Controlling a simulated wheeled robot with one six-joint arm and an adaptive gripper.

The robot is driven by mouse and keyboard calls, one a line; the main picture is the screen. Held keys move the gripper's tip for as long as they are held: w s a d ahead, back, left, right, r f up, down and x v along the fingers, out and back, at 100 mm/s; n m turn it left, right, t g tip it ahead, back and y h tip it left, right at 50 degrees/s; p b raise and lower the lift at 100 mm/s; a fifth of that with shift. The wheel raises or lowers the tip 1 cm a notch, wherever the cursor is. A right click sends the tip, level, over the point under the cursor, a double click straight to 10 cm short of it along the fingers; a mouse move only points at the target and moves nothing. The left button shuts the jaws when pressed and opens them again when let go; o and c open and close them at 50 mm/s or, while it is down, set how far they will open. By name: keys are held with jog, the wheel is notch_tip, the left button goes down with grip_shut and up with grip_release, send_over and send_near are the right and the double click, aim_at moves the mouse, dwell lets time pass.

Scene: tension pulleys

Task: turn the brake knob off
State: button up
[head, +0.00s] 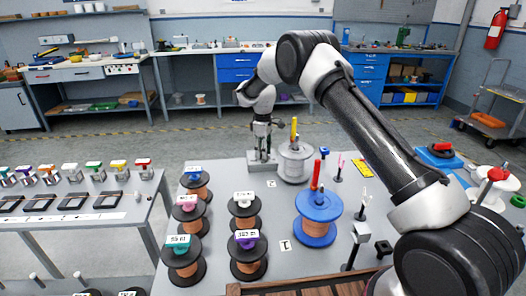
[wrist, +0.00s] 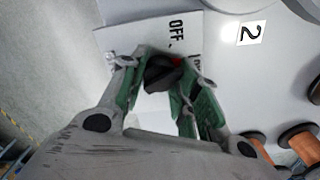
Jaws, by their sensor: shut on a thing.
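My gripper (head: 262,132) is over the grey stand (head: 262,164) at the back left of the near table. In the wrist view its green-padded fingers (wrist: 162,75) are closed around the dark brake knob (wrist: 160,73), one on each side. A red mark shows at the knob's right edge. Under it is a pale plate (wrist: 125,40) with the word OFF printed above the knob. Another label to the right is mostly hidden by a finger, so I cannot tell the knob's exact setting. In the head view my gripper hides the knob.
A white spool (head: 296,165) stands close to the right of the stand, with a blue spool (head: 317,222) nearer. Several copper-wire spools (head: 246,251) stand at the left front. A "2" tag (head: 271,184) lies before the stand.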

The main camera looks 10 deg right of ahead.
jog(key=n, duration=0.5)
jog(key=shift+n, duration=0.3)
jog(key=shift+o, duration=0.3)
jog(key=shift+w+r+n, duration=0.1)
jog(key=shift+n, duration=1.9)
jog(key=o, duration=1)
notch_tip(320, 180, up, 12)
jog(key=shift+f, duration=0.1)
